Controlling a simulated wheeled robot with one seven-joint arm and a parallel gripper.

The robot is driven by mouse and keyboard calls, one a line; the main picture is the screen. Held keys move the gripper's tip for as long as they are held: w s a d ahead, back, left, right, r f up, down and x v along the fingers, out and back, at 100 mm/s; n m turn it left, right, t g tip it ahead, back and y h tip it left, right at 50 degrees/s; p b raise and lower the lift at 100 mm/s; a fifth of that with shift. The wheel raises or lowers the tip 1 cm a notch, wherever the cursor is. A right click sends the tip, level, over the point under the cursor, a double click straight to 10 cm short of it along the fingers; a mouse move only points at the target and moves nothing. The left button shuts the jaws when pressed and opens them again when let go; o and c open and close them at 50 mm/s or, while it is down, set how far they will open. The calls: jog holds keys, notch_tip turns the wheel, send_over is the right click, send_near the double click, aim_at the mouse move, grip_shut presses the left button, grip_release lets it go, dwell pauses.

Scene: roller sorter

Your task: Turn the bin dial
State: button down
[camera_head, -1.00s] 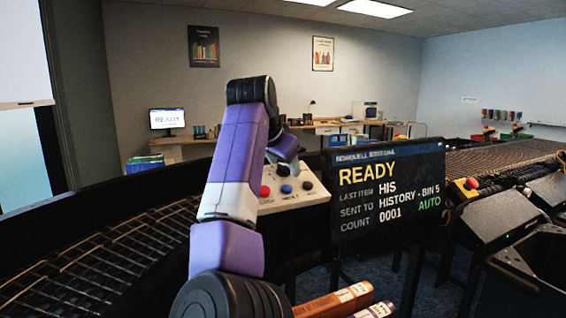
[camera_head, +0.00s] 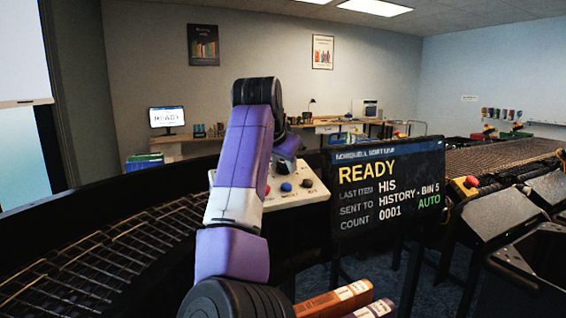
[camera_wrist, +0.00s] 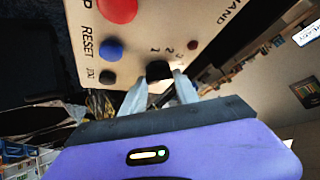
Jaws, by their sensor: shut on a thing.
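The bin dial (camera_wrist: 159,70) is a small black knob on a cream control panel, with small numbers printed beside it in the wrist view. My gripper (camera_wrist: 160,82) is shut on the dial, one pale finger on each side of it. In the head view the panel (camera_head: 300,196) stands left of the display, and my purple and white arm hides its left part. The dial and my fingertips are hidden there behind the arm.
The panel also carries a red button (camera_wrist: 117,8), a blue RESET button (camera_wrist: 111,49) and a small black button (camera_wrist: 107,77). The display (camera_head: 386,190) reads READY, bin 5, AUTO. A curved roller conveyor (camera_head: 110,250) runs at left. Books (camera_head: 335,300) lie at the bottom.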

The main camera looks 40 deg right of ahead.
jog(key=n+t, duration=0.1)
jog(key=n, duration=0.1)
jog(key=n+t+y, duration=0.1)
jog(key=n, duration=0.1)
jog(key=shift+s+d, duration=0.2)
jog(key=n+t+y+p, duration=0.1)
jog(key=n, duration=0.1)
jog(key=n+t+y+p, duration=0.1)
jog(key=n, duration=0.2)
jog(key=shift+s+d+y, duration=0.1)
jog(key=shift+d+y, duration=0.05)
jog(key=shift+y, duration=0.15)
jog(key=n+y+p, duration=0.1)
jog(key=n, duration=0.1)
jog(key=n+y+p, duration=0.1)
jog(key=n+p, duration=0.1)
jog(key=n, duration=0.1)
jog(key=shift+d+t+y, duration=0.1)
jog(key=shift+t+y, duration=0.3)
jog(key=shift+n+y+p, duration=1.05)
jog(key=shift+n+y, duration=0.15)
jog(key=shift+n, duration=1.1)
jog(key=shift+f, duration=0.1)
jog(key=c, duration=0.9)
grip_release()
